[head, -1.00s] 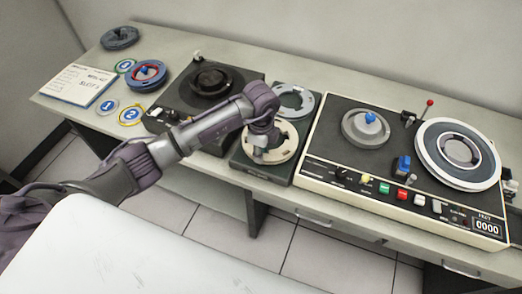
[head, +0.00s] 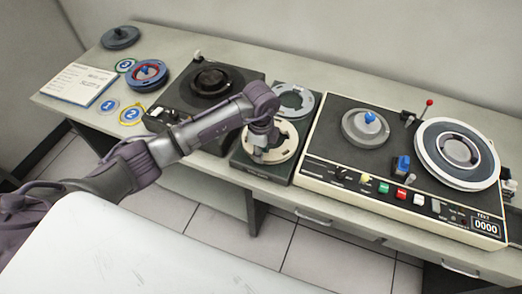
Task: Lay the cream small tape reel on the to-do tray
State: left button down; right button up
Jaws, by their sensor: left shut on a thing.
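The cream small tape reel (head: 283,151) is at the front of a dark green tray (head: 262,172), where a grey reel (head: 300,96) lies at the back. I cannot tell whether the cream reel rests on the tray or is just above it. My left gripper (head: 258,155) points down over the left part of the cream reel and is shut on it. The wrist hides part of the reel. The label on the tray's front edge is too small to read, so I cannot confirm which tray it is. My right gripper is not in view.
A tape deck (head: 330,170) with a large white-rimmed reel (head: 427,153) stands close on the right. A black player (head: 238,85) stands on the left. Farther left are a red-blue reel (head: 135,81), a dark reel (head: 120,34), numbered discs (head: 107,107) and a paper sheet (head: 75,84).

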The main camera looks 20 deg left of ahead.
pick_arm(q)
jog(key=shift+f+b, duration=0.45)
jog(key=shift+f, duration=0.2)
dwell(0.4)
dwell(0.8)
jog(key=shift+f+b, duration=0.3)
jog(key=shift+f, duration=0.35)
jog(key=c, duration=0.8)
grip_release()
jog(key=shift+c, duration=0.5)
jog(key=c, duration=0.3)
